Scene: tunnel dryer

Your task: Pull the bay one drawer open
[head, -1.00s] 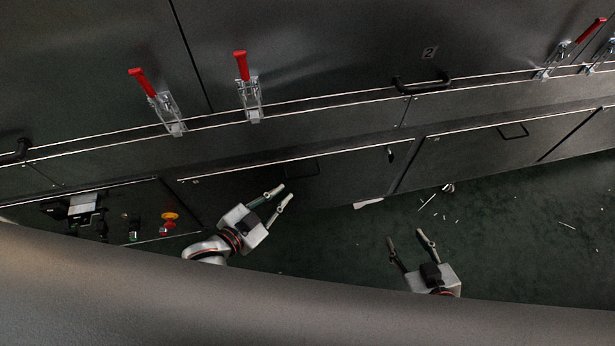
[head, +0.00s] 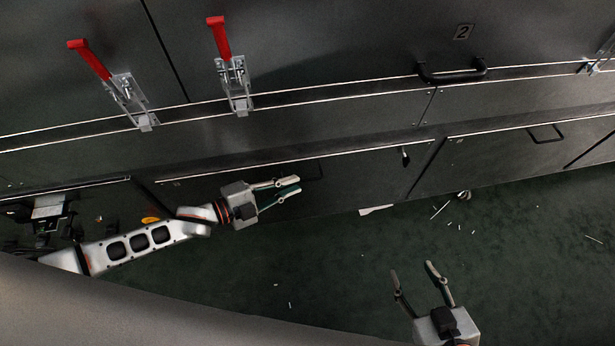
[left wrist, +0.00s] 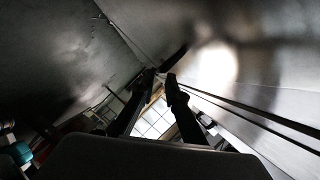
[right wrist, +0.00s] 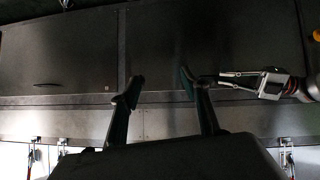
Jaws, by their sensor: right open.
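The drawer front (head: 365,172) below the left part of the dryer looks shut and flush with its neighbours; I take it for the bay one drawer. Its dark handle (head: 313,170) is faint and lies close to my left fingertips. My left gripper (head: 298,186) points right along the drawer front, with a gap between its fingers and nothing between them. I cannot tell whether it touches the handle. In the left wrist view its fingers (left wrist: 161,77) are dark and apart. My right gripper (head: 413,268) is open and empty above the floor, away from the drawer.
A second drawer with a handle (head: 545,134) is at the right. Above are red-handled clamps (head: 231,72) and a black door handle (head: 452,72) under a "2" label (head: 463,31). A control panel (head: 45,210) is at the left. Pale scraps (head: 440,210) litter the green floor.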

